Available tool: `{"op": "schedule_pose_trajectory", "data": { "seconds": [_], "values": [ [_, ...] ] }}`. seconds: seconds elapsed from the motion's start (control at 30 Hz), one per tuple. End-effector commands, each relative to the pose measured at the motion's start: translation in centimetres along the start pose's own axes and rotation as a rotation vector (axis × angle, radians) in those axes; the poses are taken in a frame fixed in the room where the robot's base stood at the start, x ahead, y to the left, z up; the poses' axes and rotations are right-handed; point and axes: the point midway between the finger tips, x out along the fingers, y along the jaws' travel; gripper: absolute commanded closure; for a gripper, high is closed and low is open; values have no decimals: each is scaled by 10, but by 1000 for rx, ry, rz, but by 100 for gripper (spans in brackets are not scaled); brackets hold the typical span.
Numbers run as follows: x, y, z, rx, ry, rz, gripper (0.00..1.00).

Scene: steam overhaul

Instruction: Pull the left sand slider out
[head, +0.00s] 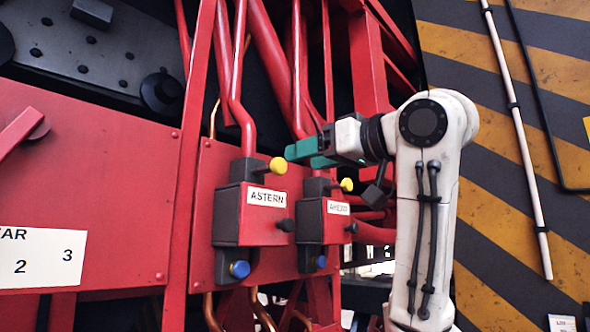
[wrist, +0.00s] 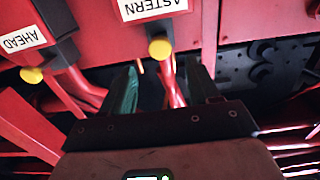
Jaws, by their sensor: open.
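The left sand box is a red and dark grey box labelled ASTERN (head: 265,198). It has a yellow knob (head: 278,166) on top, a dark knob (head: 286,225) on its right side and a blue knob (head: 239,269) below. I cannot tell which knob is the slider. My gripper (head: 297,152), with teal fingers, is open and empty, just up and right of the yellow knob in the head view. In the wrist view that yellow knob (wrist: 160,47) shows beyond the open fingers (wrist: 166,75), roughly between them, apart from both.
A similar box labelled AHEAD (head: 338,208) stands to the right, with its own yellow knob (head: 346,185), partly below my gripper. Red pipes (head: 240,90) run down to the boxes. A striped wall (head: 530,120) stands at the right. A numbered plate (head: 40,258) is at the lower left.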

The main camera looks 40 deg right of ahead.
Motion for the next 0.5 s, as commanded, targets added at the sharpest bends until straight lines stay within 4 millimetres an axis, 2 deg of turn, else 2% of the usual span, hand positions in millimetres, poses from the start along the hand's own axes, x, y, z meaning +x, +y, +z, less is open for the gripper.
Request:
{"op": "schedule_pose_trajectory", "data": {
  "seconds": [0.1,0.23,0.5],
  "values": [
    [-24,0,2,-2,4,1,39],
    [-42,0,2,-1,3,0,39],
    [-55,0,1,-1,-1,0,39]
  ]
}}
